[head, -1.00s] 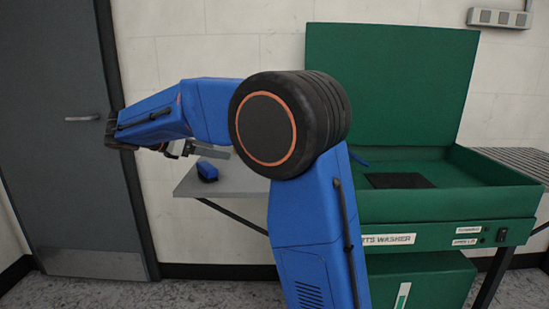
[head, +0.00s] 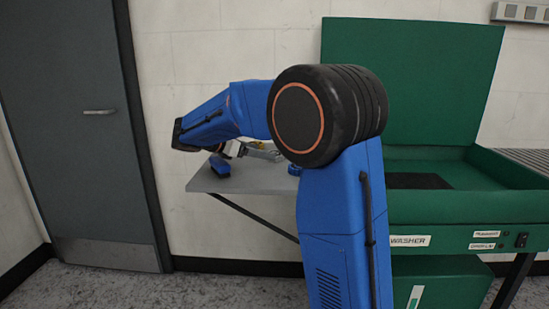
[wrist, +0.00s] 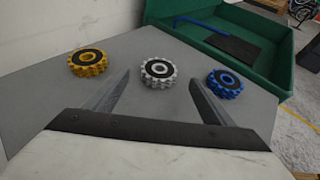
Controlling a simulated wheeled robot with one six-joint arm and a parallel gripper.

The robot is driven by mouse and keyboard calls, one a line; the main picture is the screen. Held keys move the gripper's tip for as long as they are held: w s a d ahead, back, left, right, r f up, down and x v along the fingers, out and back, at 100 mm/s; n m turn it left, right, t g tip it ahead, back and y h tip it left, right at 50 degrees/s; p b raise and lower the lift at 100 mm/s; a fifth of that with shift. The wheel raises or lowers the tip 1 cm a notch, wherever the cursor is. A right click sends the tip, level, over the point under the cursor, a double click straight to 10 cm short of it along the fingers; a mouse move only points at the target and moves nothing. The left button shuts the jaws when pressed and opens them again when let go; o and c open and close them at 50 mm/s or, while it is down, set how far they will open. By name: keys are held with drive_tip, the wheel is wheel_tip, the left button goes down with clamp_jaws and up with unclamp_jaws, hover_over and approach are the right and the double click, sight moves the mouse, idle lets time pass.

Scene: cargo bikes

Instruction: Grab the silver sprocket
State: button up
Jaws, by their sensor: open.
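The silver sprocket (wrist: 158,72) lies flat on the grey shelf (wrist: 210,48) in the wrist view, a toothed ring with a black centre. It is between a yellow sprocket (wrist: 88,62) on the left and a blue sprocket (wrist: 224,83) on the right. My gripper (wrist: 160,85) is open and empty, its two fingers spread to either side of the silver sprocket's line. The sprocket appears just beyond or between the fingertips; I cannot tell the exact gap. In the head view my gripper (head: 270,154) is over the shelf, partly hidden by my arm.
A green parts washer (head: 440,210) with a raised lid (head: 410,75) stands right of the shelf. A grey door (head: 75,120) is at the far left.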

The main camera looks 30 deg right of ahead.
drive_tip(key=shift+x, duration=2.65)
drive_tip(key=shift+w+r, duration=0.1)
drive_tip(key=shift+r, duration=0.05)
drive_tip(key=shift+c, duration=0.4)
drive_tip(key=c, duration=1.4)
drive_tip(key=shift+r, duration=0.2)
